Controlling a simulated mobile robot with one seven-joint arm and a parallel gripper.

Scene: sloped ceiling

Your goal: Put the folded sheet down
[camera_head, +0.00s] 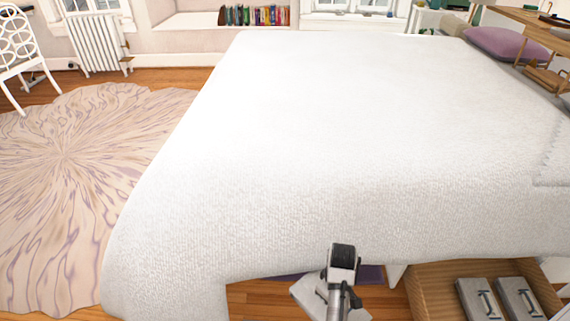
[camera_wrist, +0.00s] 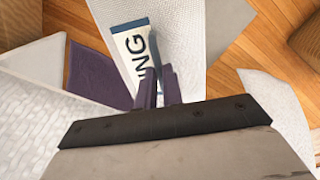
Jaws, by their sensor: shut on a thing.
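A pale grey-white folded sheet (camera_wrist: 184,30) with a blue-and-white label ending in "ING" lies between the purple fingers of my gripper (camera_wrist: 159,82) in the wrist view. The fingers are close together and shut on it. In the head view, what looks like the sheet (camera_head: 308,296) shows as a flat pale piece beside my arm at the bottom centre, in front of the bed's near edge. My arm hides part of it. The fingertips are not clear there.
A wide bed (camera_head: 330,130) with a white cover fills the middle, its top clear. An open wooden drawer (camera_head: 432,292) at bottom right holds two grey items with handles. Something purple (camera_wrist: 98,76) lies near the floor under the bed's edge. A round rug (camera_head: 70,160) lies left.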

